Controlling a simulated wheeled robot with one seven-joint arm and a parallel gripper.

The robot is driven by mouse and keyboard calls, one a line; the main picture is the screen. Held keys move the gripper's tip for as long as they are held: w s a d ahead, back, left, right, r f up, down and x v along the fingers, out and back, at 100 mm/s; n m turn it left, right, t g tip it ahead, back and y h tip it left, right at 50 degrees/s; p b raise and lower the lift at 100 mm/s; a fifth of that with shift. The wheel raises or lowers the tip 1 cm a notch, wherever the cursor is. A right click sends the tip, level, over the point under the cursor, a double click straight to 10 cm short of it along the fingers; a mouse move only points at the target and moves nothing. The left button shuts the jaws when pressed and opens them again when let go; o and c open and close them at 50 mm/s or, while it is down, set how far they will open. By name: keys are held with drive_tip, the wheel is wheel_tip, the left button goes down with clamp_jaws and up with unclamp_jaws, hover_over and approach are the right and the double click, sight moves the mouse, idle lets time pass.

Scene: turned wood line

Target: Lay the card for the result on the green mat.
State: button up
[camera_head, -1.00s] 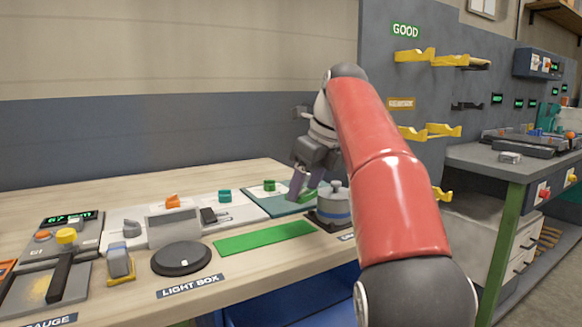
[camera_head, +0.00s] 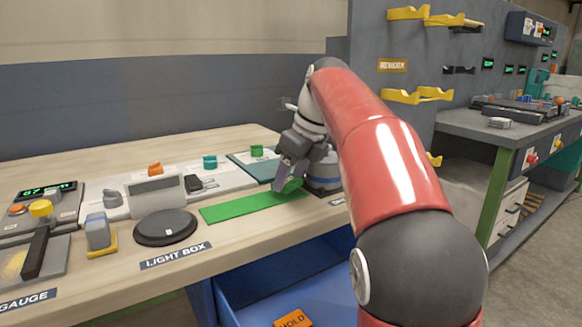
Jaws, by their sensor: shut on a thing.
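The green mat (camera_head: 240,210) is a bright green strip lying on the wooden bench right of the light box. My gripper (camera_head: 286,179) is just above the far right end of the mat, pointing down. It is shut on a green card (camera_head: 291,187), which is partly hidden by the fingers. Any writing on the card cannot be read. Whether the card touches the mat cannot be told.
A grey-blue round pot (camera_head: 322,178) stands close beside my gripper, partly behind my arm. A black disc (camera_head: 165,228) is left of the mat. An orange HOLD card (camera_head: 293,319) is in the blue bin below.

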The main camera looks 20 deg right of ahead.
drive_tip(key=shift+f+b, duration=0.35)
drive_tip(key=shift+f, duration=0.4)
idle(0.3)
drive_tip(key=o, duration=1)
drive_tip(key=shift+o, duration=0.2)
drive_tip(key=shift+r, duration=0.15)
